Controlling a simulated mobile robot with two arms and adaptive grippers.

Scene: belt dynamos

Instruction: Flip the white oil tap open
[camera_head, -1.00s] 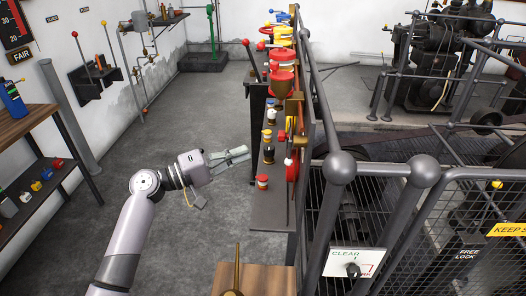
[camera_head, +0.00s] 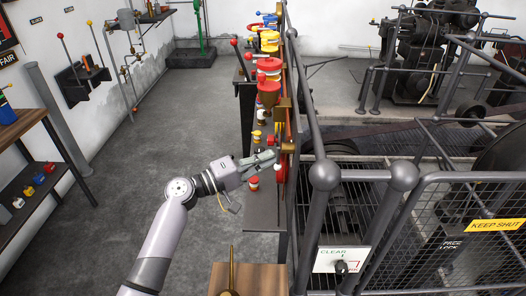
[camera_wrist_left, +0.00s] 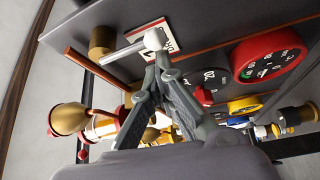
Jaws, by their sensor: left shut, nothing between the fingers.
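The white oil tap appears to be the lever with a white rounded end (camera_wrist_left: 154,40) and a pale metal bar in the left wrist view, in front of a red-edged sign. My left gripper (camera_wrist_left: 162,66) is shut and empty, its fingertips right at the white end; I cannot tell whether they touch it. In the head view, my left gripper (camera_head: 272,157) reaches the panel edge beside a red round part (camera_head: 281,169), and it largely hides the tap there. My right gripper is not in view.
The wrist view shows a red-rimmed gauge (camera_wrist_left: 268,57), a yellow-rimmed gauge (camera_wrist_left: 246,104) and a brass cup (camera_wrist_left: 69,118) nearby. Red and yellow fittings line the shelf (camera_head: 262,212). Grey railings (camera_head: 324,178) stand to the right. The floor on the left is clear.

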